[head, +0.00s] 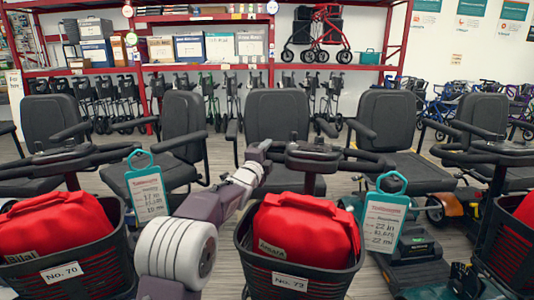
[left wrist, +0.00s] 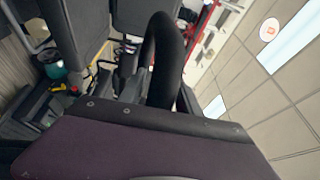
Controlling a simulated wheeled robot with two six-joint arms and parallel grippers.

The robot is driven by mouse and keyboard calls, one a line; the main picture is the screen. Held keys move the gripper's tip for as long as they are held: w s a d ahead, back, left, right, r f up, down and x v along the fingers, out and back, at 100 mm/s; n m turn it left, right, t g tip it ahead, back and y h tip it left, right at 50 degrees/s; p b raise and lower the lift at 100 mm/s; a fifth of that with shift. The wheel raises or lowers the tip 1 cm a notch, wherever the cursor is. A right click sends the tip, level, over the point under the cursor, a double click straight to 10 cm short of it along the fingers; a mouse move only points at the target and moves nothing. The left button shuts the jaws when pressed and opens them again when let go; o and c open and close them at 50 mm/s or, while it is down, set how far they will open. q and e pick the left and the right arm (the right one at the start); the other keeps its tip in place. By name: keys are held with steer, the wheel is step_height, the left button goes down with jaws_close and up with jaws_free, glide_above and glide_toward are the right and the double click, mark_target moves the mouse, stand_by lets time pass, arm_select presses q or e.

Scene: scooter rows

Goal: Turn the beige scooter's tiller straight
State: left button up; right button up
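The middle scooter's tiller (head: 312,160) stands in front of me, with dark handlebars, a black basket (head: 262,268) marked with a number plate and a red bag (head: 305,228) in it. No beige bodywork shows, so I cannot tell its colour. My left gripper (head: 266,150) is at the left end of this tiller's handlebar. In the left wrist view a black curved handle loop (left wrist: 165,55) rises just beyond my purple gripper body. The fingers are hidden, so I cannot tell whether they are open or closed around it. My right gripper is out of view.
A neighbouring scooter's basket (head: 75,262) with a red bag stands at the left, and another basket (head: 505,255) at the right. Black seats stand behind; red shelving (head: 205,67) lines the wall.

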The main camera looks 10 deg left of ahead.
arm_select(q)
jaws_close()
stand_by(1.2)
